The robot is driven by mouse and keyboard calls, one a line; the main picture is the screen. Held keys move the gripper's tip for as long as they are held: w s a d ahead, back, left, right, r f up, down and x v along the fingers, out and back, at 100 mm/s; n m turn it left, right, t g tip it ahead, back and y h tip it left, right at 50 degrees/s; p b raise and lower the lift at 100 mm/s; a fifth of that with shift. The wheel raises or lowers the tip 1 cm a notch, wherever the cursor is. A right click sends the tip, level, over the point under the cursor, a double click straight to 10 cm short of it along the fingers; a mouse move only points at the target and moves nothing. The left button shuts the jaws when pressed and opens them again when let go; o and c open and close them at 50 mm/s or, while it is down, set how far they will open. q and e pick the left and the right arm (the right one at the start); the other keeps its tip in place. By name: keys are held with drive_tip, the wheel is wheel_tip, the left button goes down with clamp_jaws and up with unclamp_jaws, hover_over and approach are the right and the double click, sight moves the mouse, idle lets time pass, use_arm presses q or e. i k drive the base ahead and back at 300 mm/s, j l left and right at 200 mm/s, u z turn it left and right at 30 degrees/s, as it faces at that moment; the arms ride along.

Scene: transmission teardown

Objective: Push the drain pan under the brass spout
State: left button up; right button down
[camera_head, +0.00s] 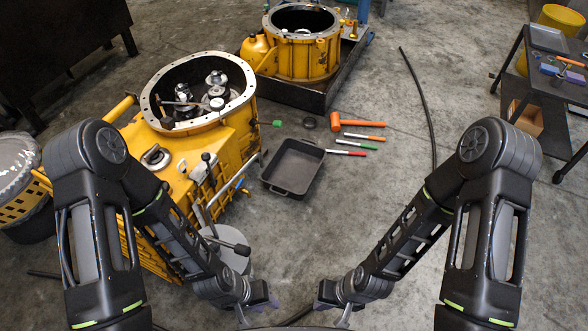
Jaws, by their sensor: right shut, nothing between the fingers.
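The drain pan (291,190) is a dark rectangular tray on the concrete floor, just right of the big yellow transmission housing (211,141). It looks empty. I cannot make out the brass spout clearly among the levers and fittings on the housing's right side. My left gripper (262,300) is low in the picture, nearer to me than the pan and apart from it. Whether its fingers are open does not show. My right gripper (328,300) is shut and empty, also low in the picture and apart from the pan.
An orange mallet (345,123) and several colored-handled tools lie right of the pan. A green block (277,123) lies behind it. A second yellow housing (300,58) stands at the back. A grey round-topped stool (228,250) is left of my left gripper. Floor in front of the pan is clear.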

sight(290, 172)
drive_tip(key=i+l+u, duration=0.1)
drive_tip(key=u, duration=1)
drive_tip(key=i+l+u, duration=0.2)
drive_tip(key=l+u, duration=0.15)
drive_tip(key=l, duration=0.25)
drive_tip(key=i+l+u, duration=0.15)
drive_tip(key=l+u, duration=0.25)
drive_tip(key=l, duration=0.25)
drive_tip(key=l+u, duration=0.35)
drive_tip(key=l, duration=2.2)
drive_tip(key=i+u, duration=0.05)
drive_tip(key=i, duration=0.05)
